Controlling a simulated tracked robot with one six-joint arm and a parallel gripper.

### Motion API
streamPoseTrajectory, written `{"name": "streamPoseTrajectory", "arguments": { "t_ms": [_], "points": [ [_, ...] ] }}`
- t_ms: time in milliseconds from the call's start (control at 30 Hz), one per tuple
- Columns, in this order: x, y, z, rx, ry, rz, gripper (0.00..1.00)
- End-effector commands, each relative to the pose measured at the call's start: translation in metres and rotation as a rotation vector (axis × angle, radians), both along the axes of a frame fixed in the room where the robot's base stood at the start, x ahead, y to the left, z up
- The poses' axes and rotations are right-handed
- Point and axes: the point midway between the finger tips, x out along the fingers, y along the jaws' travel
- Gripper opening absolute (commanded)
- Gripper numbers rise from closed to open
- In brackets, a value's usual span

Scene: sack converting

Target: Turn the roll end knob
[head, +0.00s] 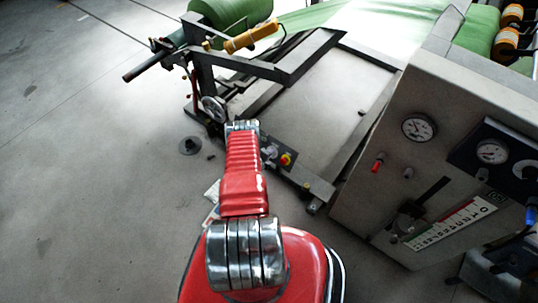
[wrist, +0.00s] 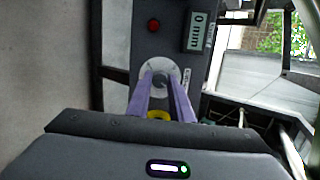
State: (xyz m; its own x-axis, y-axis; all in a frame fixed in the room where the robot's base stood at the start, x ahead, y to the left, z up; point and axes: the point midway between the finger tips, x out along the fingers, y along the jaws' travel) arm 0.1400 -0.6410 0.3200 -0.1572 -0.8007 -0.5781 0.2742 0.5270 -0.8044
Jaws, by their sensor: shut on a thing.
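In the wrist view, the grey knob (wrist: 160,79) sits in the middle of a round white plate (wrist: 172,68) on a dark grey panel. My gripper (wrist: 163,84) has its two purple fingers reaching up to the knob, one on each side, shut on it. The fingers cover the lower part of the plate. In the head view, my red arm reaches forward to the machine's near left corner and hides the gripper and the knob.
A red button (wrist: 154,25) and a display (wrist: 199,31) sit above the knob. A green roll (head: 230,14) lies at the back. A yellow-red switch (head: 287,159) is right of my arm. A grey cabinet (head: 385,190) stands further right. Floor on the left is mostly clear.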

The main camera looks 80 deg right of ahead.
Motion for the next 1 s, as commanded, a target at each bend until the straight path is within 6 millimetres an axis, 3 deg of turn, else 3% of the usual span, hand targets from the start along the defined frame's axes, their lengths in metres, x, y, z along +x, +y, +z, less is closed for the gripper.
{"name": "streamPoseTrajectory", "arguments": {
  "t_ms": [300,767,800,1000],
  "points": [
    [-0.0018,0.0037,-0.0035,-0.037,-0.102,-0.079,0.00],
    [-0.0022,0.0045,-0.0044,-0.041,-0.115,-0.091,0.00],
    [-0.0022,0.0045,-0.0044,-0.041,-0.115,-0.091,0.21],
    [-0.0015,0.0034,-0.0034,-0.043,-0.116,-0.089,0.35]
  ]
}}
